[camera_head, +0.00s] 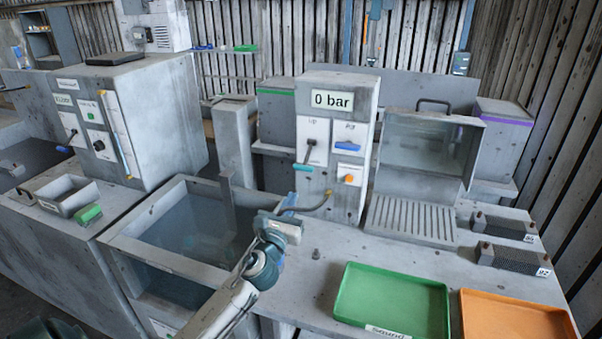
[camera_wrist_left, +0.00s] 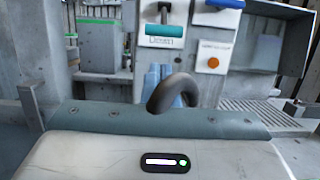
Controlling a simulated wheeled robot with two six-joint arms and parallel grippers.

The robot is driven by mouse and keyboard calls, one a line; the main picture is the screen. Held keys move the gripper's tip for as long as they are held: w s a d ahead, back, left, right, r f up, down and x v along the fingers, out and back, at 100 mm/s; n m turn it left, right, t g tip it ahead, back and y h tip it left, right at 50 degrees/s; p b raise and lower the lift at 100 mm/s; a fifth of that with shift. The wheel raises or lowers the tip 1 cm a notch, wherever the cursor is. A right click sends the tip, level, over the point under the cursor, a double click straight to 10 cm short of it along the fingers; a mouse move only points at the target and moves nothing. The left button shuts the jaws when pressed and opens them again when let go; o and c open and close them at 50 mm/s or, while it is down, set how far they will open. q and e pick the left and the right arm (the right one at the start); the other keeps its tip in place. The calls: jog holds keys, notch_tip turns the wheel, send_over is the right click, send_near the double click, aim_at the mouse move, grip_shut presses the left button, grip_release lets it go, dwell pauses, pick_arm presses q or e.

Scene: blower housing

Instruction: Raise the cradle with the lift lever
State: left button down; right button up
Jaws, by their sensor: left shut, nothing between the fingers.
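The lift lever (camera_head: 308,152) is on the white panel of the "0 bar" box, its handle pointing down. Its teal handle (camera_wrist_left: 164,30) shows in the left wrist view just above the "Down" label. My left gripper (camera_head: 289,203) is shut and empty, below and in front of the lever and apart from it. In the left wrist view its blue fingers (camera_wrist_left: 158,76) are partly hidden by a dark curved pipe. I cannot make out the cradle clearly; the glass-walled tank (camera_head: 150,212) stands left of my gripper. My right gripper is not in view.
A blue handle (camera_head: 348,146) and an orange knob (camera_head: 349,179) sit right of the lever. A green tray (camera_head: 392,301) and an orange tray (camera_head: 515,318) lie on the bench at right.

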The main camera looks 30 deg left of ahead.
aim_at(308, 156)
pick_arm(q)
jog(key=p+x, duration=0.1)
jog(key=x, duration=0.7)
jog(key=shift+p, duration=0.3)
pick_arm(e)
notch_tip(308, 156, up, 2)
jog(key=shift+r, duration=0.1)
pick_arm(q)
jog(key=shift+w+r, duration=0.15)
jog(key=shift+w, duration=0.15)
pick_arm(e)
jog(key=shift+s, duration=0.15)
